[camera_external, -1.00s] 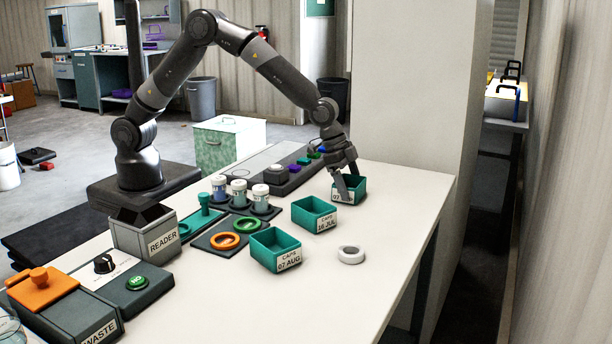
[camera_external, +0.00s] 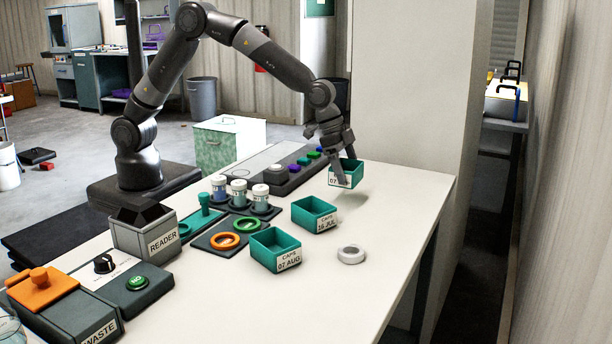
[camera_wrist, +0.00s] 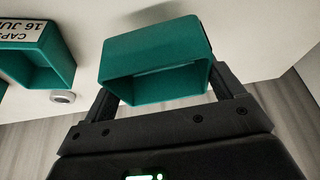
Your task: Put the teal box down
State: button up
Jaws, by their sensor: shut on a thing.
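A teal box (camera_external: 349,171) with a white label, partly readable as "07", is in my gripper (camera_external: 343,172), a little above the far right end of the white table. In the wrist view the same teal box (camera_wrist: 155,62) sits between the two dark fingers (camera_wrist: 160,88), and its open side shows it empty. A second teal box (camera_external: 315,214), labelled "CAPS 16 JUL", stands on the table nearer the camera. A third teal box (camera_external: 275,250), labelled "CAPS 07 AUG", stands nearer still.
A white ring-shaped cap (camera_external: 351,254) lies right of the third box. Jars (camera_external: 239,192), a dark tray with orange and green rings (camera_external: 237,233) and a button strip (camera_external: 285,172) stand to the left. The white table (camera_external: 385,215) is clear along its right side.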

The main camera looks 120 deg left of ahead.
jog(key=s+d+r, duration=0.4)
jog(key=d+r, duration=0.2)
jog(key=d, duration=0.4)
jog(key=w+d+m+h, duration=0.1)
jog(key=w+d+m, duration=0.15)
jog(key=d, duration=2.05)
jog(key=s+d+m, duration=0.1)
jog(key=s+d, duration=0.2)
jog(key=d, duration=0.5)
jog(key=s+d+m+h, duration=0.1)
jog(key=s+d, duration=0.3)
jog(key=d, duration=0.5)
jog(key=s+d+m, duration=0.1)
jog(key=s+d, duration=0.2)
jog(key=d, duration=0.5)
jog(key=shift+n, duration=0.25)
jog(key=w+a+f, duration=0.1)
jog(key=w+f, duration=0.1)
jog(key=w, duration=0.1)
jog(key=w+a+f, duration=0.2)
jog(key=w, duration=0.1)
jog(key=w+a+f, duration=0.2)
jog(key=w, duration=0.2)
jog(key=shift+f, duration=0.35)
jog(key=shift+a+f, duration=0.1)
jog(key=shift+f, duration=1.9)
jog(key=shift+f, duration=0.2)
jog(key=o, duration=0.9)
jog(key=shift+c, duration=0.2)
